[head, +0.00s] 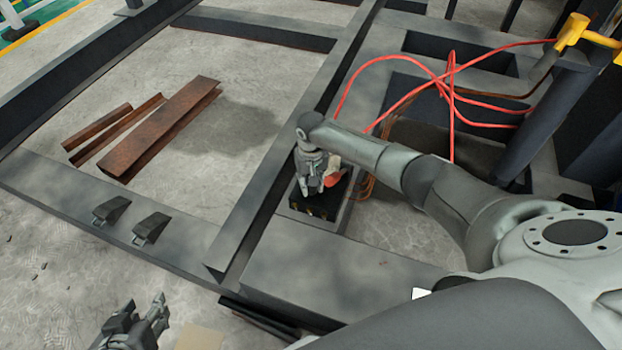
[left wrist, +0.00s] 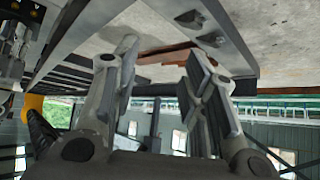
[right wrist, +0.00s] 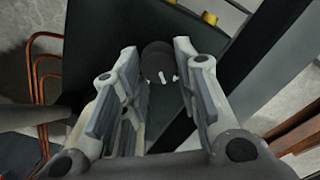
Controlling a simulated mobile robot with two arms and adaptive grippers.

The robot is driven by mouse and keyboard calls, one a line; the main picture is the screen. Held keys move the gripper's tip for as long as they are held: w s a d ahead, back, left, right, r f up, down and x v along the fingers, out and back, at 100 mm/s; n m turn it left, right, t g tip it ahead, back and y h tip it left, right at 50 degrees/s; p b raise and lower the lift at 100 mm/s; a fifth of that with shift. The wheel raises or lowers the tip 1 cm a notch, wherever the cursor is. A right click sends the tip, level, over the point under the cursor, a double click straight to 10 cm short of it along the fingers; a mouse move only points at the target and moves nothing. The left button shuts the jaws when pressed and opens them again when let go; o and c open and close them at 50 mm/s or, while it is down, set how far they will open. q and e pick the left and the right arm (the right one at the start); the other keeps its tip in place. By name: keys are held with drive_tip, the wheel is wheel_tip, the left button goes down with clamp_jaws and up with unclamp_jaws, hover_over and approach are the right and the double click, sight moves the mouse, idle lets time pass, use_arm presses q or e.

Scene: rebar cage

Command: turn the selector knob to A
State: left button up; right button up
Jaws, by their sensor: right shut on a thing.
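The selector knob (right wrist: 157,61) is a dark round cap with small white marks on a dark box face in the right wrist view. My right gripper (right wrist: 158,65) has one finger on each side of it and is shut on it. In the head view my right gripper (head: 311,192) points down at the dark box (head: 338,212), and the knob is hidden there. I cannot read a letter A or the knob's setting. My left gripper (head: 143,322) is open and empty at the lower left, away from the box. Its spread fingers also show in the left wrist view (left wrist: 160,75).
A red part (head: 333,177) sits beside my right gripper. Red cables (head: 450,88) and thin copper-coloured loops lie behind the box. Grey frame beams (head: 300,140) surround it. Rusty steel pieces (head: 165,125) lie on the floor at left. Two dark wedges (head: 150,228) sit on the near beam.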

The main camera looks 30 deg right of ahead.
sight(311, 187)
drive_tip(key=shift+s+a+f, duration=0.15)
drive_tip(key=shift+s+a, duration=0.2)
drive_tip(key=shift+a, duration=0.05)
use_arm(q)
drive_tip(key=shift+s+a+f+g, duration=0.25)
drive_tip(key=shift+s+f+g, duration=0.1)
drive_tip(key=shift+s, duration=0.25)
drive_tip(key=shift+s+a+f+g, duration=0.2)
drive_tip(key=shift+s+f+g, duration=0.1)
drive_tip(key=shift+s, duration=0.25)
use_arm(e)
drive_tip(key=shift+s+f, duration=0.15)
drive_tip(key=shift+c, duration=0.2)
drive_tip(key=o, duration=1.1)
drive_tip(key=shift+d, duration=0.1)
drive_tip(key=shift+c, duration=0.2)
drive_tip(key=shift+d, duration=0.1)
drive_tip(key=shift+r, duration=0.2)
drive_tip(key=shift+w+r, duration=0.2)
wheel_tip(311, 187, up, 11)
drive_tip(key=shift+r, duration=0.2)
